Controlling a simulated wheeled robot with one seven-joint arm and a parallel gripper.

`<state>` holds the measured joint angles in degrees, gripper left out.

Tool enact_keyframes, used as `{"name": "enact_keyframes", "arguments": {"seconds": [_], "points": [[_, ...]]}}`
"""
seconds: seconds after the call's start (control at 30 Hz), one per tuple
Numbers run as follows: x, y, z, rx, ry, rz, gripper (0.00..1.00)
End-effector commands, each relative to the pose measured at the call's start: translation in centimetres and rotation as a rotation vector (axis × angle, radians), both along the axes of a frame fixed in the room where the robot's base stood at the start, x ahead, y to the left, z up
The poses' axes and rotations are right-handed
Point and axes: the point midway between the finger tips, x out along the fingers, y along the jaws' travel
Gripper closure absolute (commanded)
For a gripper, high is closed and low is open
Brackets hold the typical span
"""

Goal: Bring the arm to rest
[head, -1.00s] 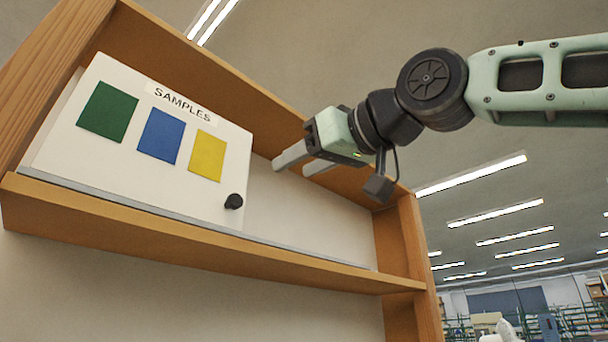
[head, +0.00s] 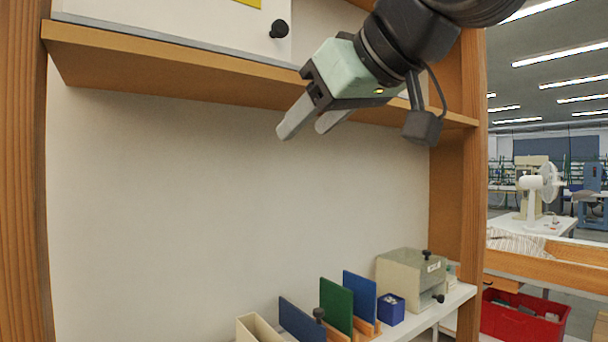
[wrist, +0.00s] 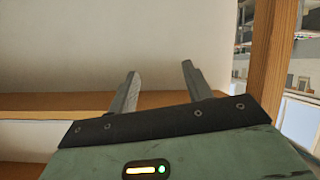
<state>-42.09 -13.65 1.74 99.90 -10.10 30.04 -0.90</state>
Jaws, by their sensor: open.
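My gripper (head: 310,125) is in the upper middle of the head view, its two grey fingers pointing down and left. It is open, with nothing between the fingers. It hangs in front of the wooden shelf (head: 180,72), overlapping the shelf's front edge in this view. In the wrist view the two fingers (wrist: 160,92) stand apart, with the shelf board (wrist: 50,103) and a pale back panel behind them. My arm comes in from the top right of the head view.
A white sample panel (head: 180,20) with a black knob sits on the shelf. Below, a white bench holds upright coloured boards (head: 337,306), a small blue box (head: 391,309) and a beige press-like box (head: 410,275). A wooden post (head: 473,180) stands right. A red crate (head: 525,318) lies lower right.

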Motion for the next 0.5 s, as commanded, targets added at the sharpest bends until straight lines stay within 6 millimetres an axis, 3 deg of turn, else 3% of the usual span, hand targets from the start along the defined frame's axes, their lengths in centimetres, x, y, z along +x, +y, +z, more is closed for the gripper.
{"name": "enact_keyframes", "arguments": {"seconds": [0.1, 0.3, 0.4, 0.5], "points": [[-1.0, -0.1, -8.5, -0.115, 0.188, -0.014, 0.50], [-5.7, -3.3, -21.8, -0.295, 0.505, -0.058, 0.50], [-9.2, -6.1, -27.3, -0.383, 0.661, -0.090, 0.50], [-12.6, -8.8, -31.1, -0.453, 0.790, -0.121, 0.50]]}}
